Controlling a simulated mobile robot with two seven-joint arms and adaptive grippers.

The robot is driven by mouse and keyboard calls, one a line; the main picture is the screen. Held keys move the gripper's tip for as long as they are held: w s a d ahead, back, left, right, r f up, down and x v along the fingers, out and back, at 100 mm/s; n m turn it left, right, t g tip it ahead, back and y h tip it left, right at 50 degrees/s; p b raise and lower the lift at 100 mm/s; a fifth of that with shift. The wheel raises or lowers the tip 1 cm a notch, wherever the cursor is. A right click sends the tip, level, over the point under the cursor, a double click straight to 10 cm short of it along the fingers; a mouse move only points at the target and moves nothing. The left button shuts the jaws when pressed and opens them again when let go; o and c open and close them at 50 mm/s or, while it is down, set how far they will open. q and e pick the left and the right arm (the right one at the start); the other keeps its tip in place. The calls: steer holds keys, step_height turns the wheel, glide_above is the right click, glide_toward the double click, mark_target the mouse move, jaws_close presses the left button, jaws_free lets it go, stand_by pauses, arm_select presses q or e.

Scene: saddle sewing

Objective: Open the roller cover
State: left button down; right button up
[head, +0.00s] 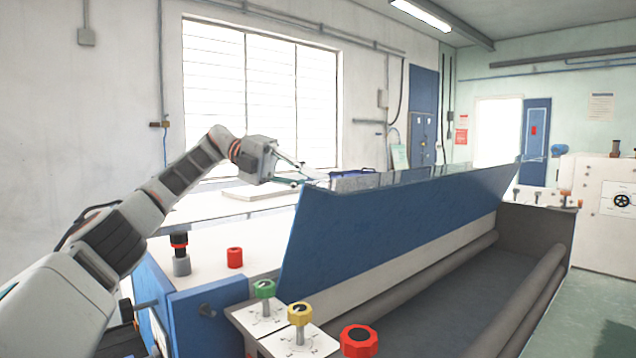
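The roller cover (390,228) is a long blue panel with a clear strip along its top edge. It stands raised and tilted over the machine, and the roller bay under it is exposed. Two long grey rollers show there, a rear roller (440,268) and a front roller (535,300). My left gripper (298,177) is at the upper left corner of the cover, by its top edge. Its fingers are small and seen from the side, so I cannot tell whether they touch the cover or are shut. My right gripper is not in view.
Green (264,290), yellow (300,313) and red (359,341) knobs stand at the machine's near left end. A red cap (235,258) and a black-topped post (180,254) stand on the white surface behind. Green floor (600,270) is open at the right.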

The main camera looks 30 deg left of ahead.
arm_select(q)
steer(key=shift+a+f, duration=0.15)
steer(key=shift+a, duration=0.05)
steer(key=c, duration=2.1)
jaws_free()
steer(key=shift+c, duration=0.2)
